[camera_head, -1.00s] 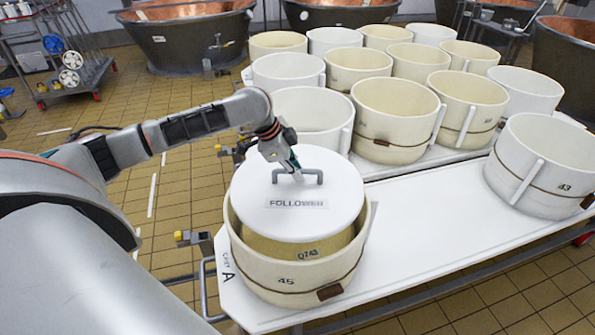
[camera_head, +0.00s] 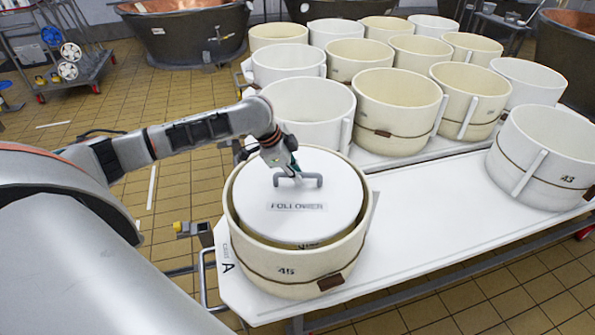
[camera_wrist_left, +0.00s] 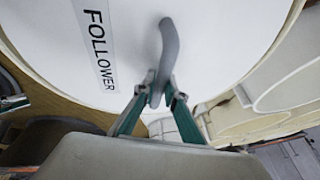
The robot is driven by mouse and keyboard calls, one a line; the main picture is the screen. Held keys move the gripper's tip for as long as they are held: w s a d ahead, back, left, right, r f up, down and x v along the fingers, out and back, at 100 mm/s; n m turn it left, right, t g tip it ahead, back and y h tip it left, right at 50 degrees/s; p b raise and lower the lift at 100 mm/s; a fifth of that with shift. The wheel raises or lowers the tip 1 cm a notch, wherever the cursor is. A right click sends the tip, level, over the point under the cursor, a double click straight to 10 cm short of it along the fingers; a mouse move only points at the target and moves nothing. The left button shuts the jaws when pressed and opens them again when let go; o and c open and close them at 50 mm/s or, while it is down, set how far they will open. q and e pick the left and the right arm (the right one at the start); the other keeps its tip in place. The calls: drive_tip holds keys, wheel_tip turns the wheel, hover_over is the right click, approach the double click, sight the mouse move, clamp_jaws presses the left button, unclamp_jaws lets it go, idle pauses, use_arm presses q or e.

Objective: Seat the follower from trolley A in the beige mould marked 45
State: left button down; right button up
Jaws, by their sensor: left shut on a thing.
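The follower (camera_head: 290,222), a white disc with a grey handle and a FOLLOWER label, sits inside the mouth of the beige mould marked 45 (camera_head: 262,272). Its top is near the mould's rim, with a gap around it at the front. My left gripper (camera_head: 292,176) is shut on the follower's handle; the left wrist view also shows its fingers (camera_wrist_left: 158,98) closed around the handle bar. The mould stands on the left end of trolley A (camera_head: 420,235). How deep the follower's underside reaches is hidden by the mould wall. My right gripper is not in view.
A white mould marked 43 (camera_head: 545,160) stands at the trolley's right end. The trolley top between the two moulds is clear. Several white and beige moulds (camera_head: 398,105) crowd another table behind. Copper vats (camera_head: 190,30) stand at the back.

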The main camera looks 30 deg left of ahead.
use_arm(q)
drive_tip(key=shift+d+f, duration=0.1)
drive_tip(key=shift+f, duration=1.1)
drive_tip(key=shift+f+b, duration=0.55)
drive_tip(key=shift+f, duration=1.95)
drive_tip(key=shift+w+f+b, duration=0.1)
drive_tip(key=shift+f+b, duration=0.2)
drive_tip(key=shift+f, duration=0.95)
drive_tip(key=shift+f, duration=0.75)
drive_tip(key=c, duration=2)
unclamp_jaws()
drive_tip(key=shift+s+f, duration=0.25)
drive_tip(key=v, duration=1.2)
drive_tip(key=shift+w+r, duration=0.15)
drive_tip(key=shift+r, duration=0.05)
